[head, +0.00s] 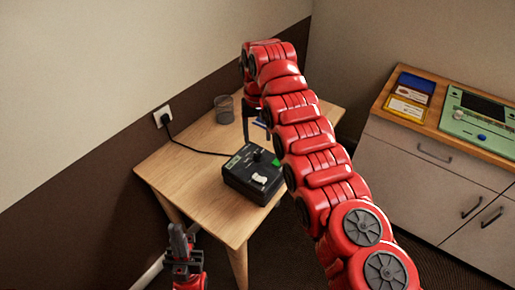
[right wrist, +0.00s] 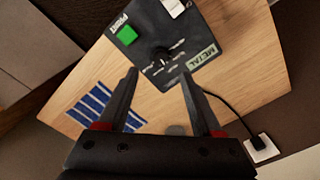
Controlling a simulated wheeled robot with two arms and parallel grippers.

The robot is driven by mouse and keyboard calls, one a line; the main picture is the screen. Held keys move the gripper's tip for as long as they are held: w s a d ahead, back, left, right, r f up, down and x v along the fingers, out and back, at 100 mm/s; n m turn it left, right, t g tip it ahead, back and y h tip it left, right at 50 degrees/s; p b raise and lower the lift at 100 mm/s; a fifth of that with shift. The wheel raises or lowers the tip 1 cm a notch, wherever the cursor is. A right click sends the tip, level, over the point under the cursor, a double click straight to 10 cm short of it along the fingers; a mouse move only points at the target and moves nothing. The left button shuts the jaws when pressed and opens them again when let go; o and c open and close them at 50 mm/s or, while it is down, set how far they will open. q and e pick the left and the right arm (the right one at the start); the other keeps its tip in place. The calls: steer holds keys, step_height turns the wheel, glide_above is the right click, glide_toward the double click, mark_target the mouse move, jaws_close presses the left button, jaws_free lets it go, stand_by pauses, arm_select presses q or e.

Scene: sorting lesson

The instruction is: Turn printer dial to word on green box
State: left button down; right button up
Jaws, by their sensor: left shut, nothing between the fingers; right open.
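The black printer (head: 240,185) sits on the small wooden table and also shows in the right wrist view (right wrist: 205,72). Its round dial (right wrist: 163,58) has small words around it, too small to read, and I cannot tell where it points. Beside it are a green button (right wrist: 125,35) marked PRINT and a strip reading METAL (right wrist: 203,56). My right gripper (right wrist: 159,73) is open and empty, its fingertips just short of the dial on either side in the wrist view. My left gripper (head: 180,245) is shut and empty, below the table's left front. No box clearly identifiable as the green one shows.
A mesh cup (head: 223,108) stands at the table's back, and blue-striped pieces (right wrist: 103,100) lie on the table. A cord runs from the printer to the wall socket (head: 162,115). A cabinet at right bears blue (head: 415,87) and yellow (head: 406,108) labelled items and a green device (head: 480,122).

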step_height(320, 180, up, 10)
steer(key=p, duration=0.7)
